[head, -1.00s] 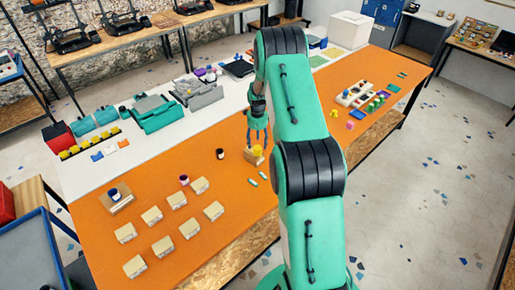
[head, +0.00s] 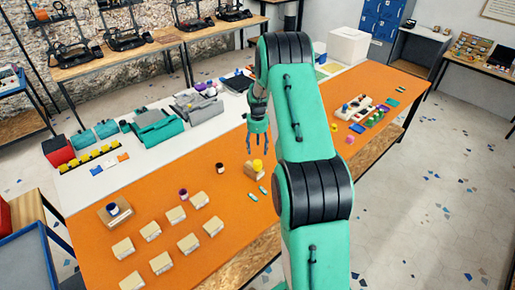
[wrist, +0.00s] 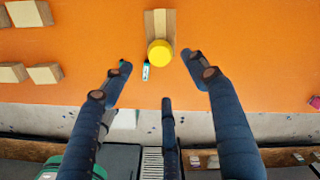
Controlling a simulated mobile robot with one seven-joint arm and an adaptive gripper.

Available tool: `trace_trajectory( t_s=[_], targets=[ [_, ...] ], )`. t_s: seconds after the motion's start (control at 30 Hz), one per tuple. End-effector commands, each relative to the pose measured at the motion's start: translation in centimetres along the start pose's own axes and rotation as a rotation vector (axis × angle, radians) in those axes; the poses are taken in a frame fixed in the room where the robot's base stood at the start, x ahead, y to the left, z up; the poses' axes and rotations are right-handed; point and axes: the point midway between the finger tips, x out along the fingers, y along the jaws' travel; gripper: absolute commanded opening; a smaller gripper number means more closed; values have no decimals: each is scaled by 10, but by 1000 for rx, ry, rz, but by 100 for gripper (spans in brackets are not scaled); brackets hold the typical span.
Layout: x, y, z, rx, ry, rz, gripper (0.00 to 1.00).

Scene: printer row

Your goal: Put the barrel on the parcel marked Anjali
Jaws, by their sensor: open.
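A yellow round-topped piece (head: 257,165), which I take for the barrel, stands on a light brown parcel (head: 249,172) on the orange table. In the wrist view the yellow piece (wrist: 160,53) sits at the near end of that parcel (wrist: 160,20), beyond my fingertips. My gripper (head: 258,150) is open and empty, just above and behind the yellow piece in the head view; its spread fingers also show in the wrist view (wrist: 158,75). Several other pale labelled parcels (head: 187,243) stand to the left. I cannot read any name on them.
A dark pot (head: 220,168), a purple-topped pot (head: 183,194) and a blue-topped piece on a box (head: 115,215) stand nearby. Small green-and-white pieces (head: 252,197) lie beside the yellow piece's parcel. Coloured blocks lie at the right; bare orange table surrounds the parcels.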

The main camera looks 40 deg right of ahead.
Motion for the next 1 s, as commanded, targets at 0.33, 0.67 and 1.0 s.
trace_trajectory(
  t_s=[0.33,0.67,1.0],
  targets=[
    [-12,3,5,-27,-1,-7,59],
    [-95,38,44,-253,-8,-56,59],
    [-208,112,89,-608,-7,-134,59]
  ],
)
